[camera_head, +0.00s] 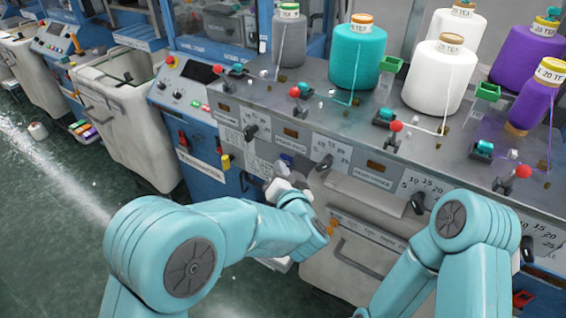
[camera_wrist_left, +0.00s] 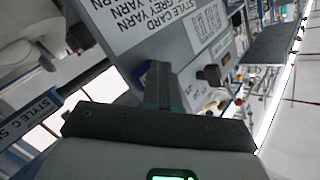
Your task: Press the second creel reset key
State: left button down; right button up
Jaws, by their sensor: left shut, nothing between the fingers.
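The creel panel front (camera_head: 345,150) carries a small blue key (camera_head: 287,158) below the second orange display (camera_head: 291,133). My left gripper (camera_head: 285,172) is shut and empty, with its fingertips at or just in front of that key; I cannot tell whether they touch. In the left wrist view, the shut fingers (camera_wrist_left: 163,85) point at the panel, and a blue part (camera_wrist_left: 145,76) shows partly hidden beside them. Of my right arm only links show in the head view, and its gripper is not in view.
Black knobs (camera_head: 322,163) stick out of the panel on both sides. Several yarn cones, such as the teal one (camera_head: 357,60), stand on the creel table above, with red-topped posts (camera_head: 294,92).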

pick_arm(q)
jog(key=shift+s+a, duration=0.1)
jog(key=shift+s, duration=0.1)
jog(key=shift+s+a+b, duration=0.25)
jog(key=shift+s+a, duration=0.65)
jog(key=shift+s, duration=0.3)
jog(key=shift+s+a+b, duration=0.25)
jog(key=shift+s+a, duration=0.6)
jog(key=shift+s, duration=0.3)
jog(key=w+a+f+n+g+y, duration=0.1)
jog(key=a+f+n+g+y, duration=0.15)
jog(key=a+f, duration=0.95)
jog(key=s+a+f+g+h, duration=0.2)
jog(key=s+a+f+g, duration=0.25)
jog(key=a+f, duration=0.4)
jog(key=s+d+f+n+g+h, duration=0.1)
jog(key=s+d+f+g+h, duration=0.2)
jog(key=s+f, duration=0.75)
jog(key=s+d+n+g+h, duration=0.2)
jog(key=s+d+g, duration=0.1)
jog(key=s, duration=0.3)
jog(key=s+d+n+g+h, duration=0.2)
jog(key=s+d, duration=0.1)
jog(key=s, duration=0.4)
jog(key=shift+d+f+g, duration=0.25)
jog(key=shift+f+g, duration=0.15)
